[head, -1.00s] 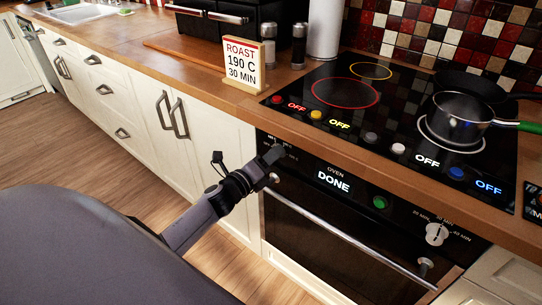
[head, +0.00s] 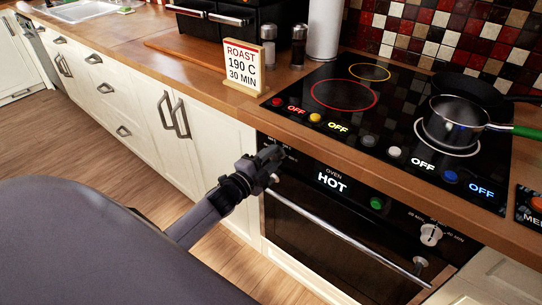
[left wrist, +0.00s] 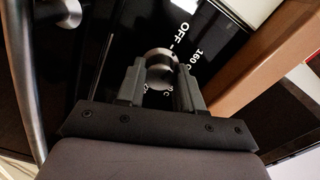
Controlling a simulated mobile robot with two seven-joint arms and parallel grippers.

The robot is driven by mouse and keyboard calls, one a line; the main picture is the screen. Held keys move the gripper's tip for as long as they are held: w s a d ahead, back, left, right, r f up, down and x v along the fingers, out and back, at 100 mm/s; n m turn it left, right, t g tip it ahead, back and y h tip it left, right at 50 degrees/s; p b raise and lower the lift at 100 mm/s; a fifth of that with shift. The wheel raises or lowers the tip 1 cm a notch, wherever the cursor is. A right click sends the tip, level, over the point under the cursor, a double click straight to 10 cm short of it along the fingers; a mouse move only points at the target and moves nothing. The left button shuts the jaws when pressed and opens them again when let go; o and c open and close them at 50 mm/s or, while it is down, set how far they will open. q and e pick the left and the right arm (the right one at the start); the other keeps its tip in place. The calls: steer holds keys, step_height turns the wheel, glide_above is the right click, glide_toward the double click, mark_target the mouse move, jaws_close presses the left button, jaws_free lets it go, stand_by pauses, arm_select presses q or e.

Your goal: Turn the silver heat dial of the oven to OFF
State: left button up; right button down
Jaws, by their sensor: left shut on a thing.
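The oven (head: 345,215) is built in under the counter, and its display (head: 332,181) reads HOT. Its silver heat dial (left wrist: 159,55) is at the left end of the black control panel. In the left wrist view the dial sits between the two fingers of my left gripper (left wrist: 158,75), which are shut on it. The labels OFF and 160 C show beside it; other labels are partly covered. I cannot tell which mark the dial points to. In the head view my left gripper (head: 272,156) hides most of the dial. My right gripper is not in view.
A green button (head: 376,203) and a silver timer dial (head: 430,234) are farther right on the panel. The oven door handle (head: 335,233) runs below. A recipe card (head: 242,62), a black cooktop (head: 370,120) and a saucepan (head: 452,122) are above on the counter.

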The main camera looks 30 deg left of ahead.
arm_select(q)
steer(key=shift+n+p, duration=0.3)
steer(key=shift+n, duration=1.1)
steer(key=o, duration=1)
steer(key=shift+s+a, duration=0.15)
steer(key=shift+s, duration=1.65)
steer(key=shift+s+a, duration=0.15)
steer(key=shift+s, duration=1.65)
steer(key=s+d+f+n+g, duration=0.2)
steer(key=s+d+f+n, duration=0.1)
steer(key=s+d, duration=0.2)
steer(key=s+d+f+n+g, duration=0.3)
steer(key=s+d, duration=0.2)
steer(key=s, duration=0.2)
steer(key=s+d+f+n+g+p, duration=0.1)
steer(key=s+d+f+n+g, duration=0.1)
steer(key=s, duration=0.5)
steer(key=shift+s+d+f+n+h, duration=0.1)
steer(key=shift+d+f+n, duration=0.15)
steer(key=shift+d+n, duration=0.15)
steer(key=shift+w+d+f+n+h, duration=0.1)
steer(key=shift+d+f+n, duration=0.2)
steer(key=shift+d, duration=0.25)
steer(key=shift+s+d+f+n+h, duration=0.1)
steer(key=shift+d+f+n, duration=0.2)
steer(key=shift+d, duration=0.15)
